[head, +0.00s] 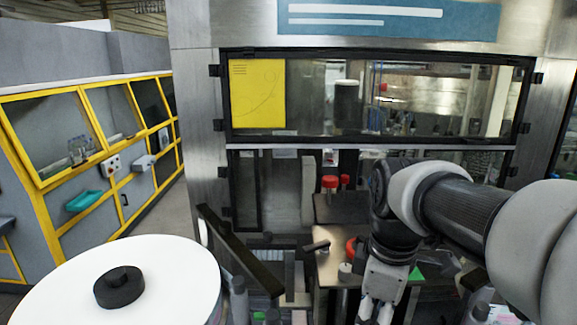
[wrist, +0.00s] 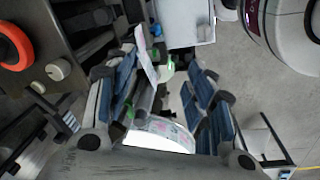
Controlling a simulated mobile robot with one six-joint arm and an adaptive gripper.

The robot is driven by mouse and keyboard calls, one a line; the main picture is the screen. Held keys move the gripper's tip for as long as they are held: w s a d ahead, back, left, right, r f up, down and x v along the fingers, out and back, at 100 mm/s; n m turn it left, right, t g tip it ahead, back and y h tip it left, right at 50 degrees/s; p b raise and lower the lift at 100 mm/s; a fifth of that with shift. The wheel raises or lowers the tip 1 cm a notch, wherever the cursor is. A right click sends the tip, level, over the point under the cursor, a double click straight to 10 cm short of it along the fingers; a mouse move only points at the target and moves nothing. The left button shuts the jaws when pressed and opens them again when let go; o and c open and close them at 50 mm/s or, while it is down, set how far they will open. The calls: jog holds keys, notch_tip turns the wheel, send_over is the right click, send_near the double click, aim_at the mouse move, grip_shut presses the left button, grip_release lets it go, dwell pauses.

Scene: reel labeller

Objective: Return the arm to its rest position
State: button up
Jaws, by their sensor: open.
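My arm comes in from the right in the head view and bends downward in front of the machine. My gripper (head: 375,310) hangs at the bottom of that view, its fingers pointing down and partly cut off by the frame edge. In the wrist view my gripper (wrist: 165,65) shows as two fingers spread apart, with nothing held between them. A printed sheet with coloured marks (wrist: 165,130) shows behind the gap between the fingers; I cannot tell its distance. The gripper is beside a bench with a red ring (head: 351,248) and a pale knob (head: 345,268).
The red ring (wrist: 15,45) and pale knob (wrist: 58,69) also show in the wrist view. Behind my arm stands the steel machine (head: 200,110) with a framed window and a yellow sheet (head: 257,93). Yellow-framed cabinets (head: 90,150) line the left. Open floor (wrist: 270,100) lies right in the wrist view.

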jog(key=s+f+m+t+b, duration=0.1)
jog(key=s+f+m+b, duration=0.5)
jog(key=s+f+b, duration=0.2)
jog(key=s+f+m+t+b, duration=0.2)
jog(key=s+f+m+b, duration=0.5)
jog(key=f, duration=0.6)
jog(key=shift+s+b, duration=0.35)
jog(key=shift+b, duration=0.15)
jog(key=shift+f, duration=0.1)
jog(key=shift+c, duration=0.4)
